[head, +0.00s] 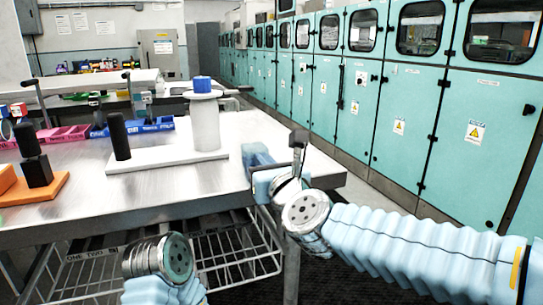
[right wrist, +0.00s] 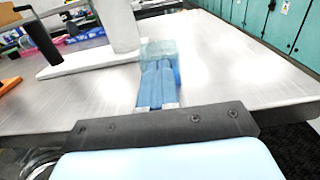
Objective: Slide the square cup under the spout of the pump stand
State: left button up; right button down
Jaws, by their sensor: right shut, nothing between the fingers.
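The pump stand (head: 206,120) is a white column with a blue cap on a flat white base. Its spout (head: 232,91) points right near the top. The square cup (right wrist: 158,48) is translucent blue-green and stands on the table beside the base. It also shows in the head view (head: 254,149), partly behind my gripper. My right gripper (right wrist: 158,68) is shut and empty, its blue fingers side by side, pointing at the cup's near side. The tips overlap the cup in the right wrist view; I cannot tell whether they touch. My left gripper is out of view.
A black post (head: 119,136) stands on the left of the white base. An orange board (head: 40,190) with a black block is at the far left. Blue and pink bins (head: 150,125) lie behind. The metal table (head: 150,196) is clear in front of the stand and right of the cup.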

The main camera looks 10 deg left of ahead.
jog(key=shift+w+a, duration=0.1)
jog(key=shift+w, duration=0.05)
jog(key=x, duration=0.3)
jog(key=shift+w+a+b, duration=0.15)
jog(key=shift+w+b, duration=0.05)
jog(key=shift+b, duration=0.1)
dwell(0.3)
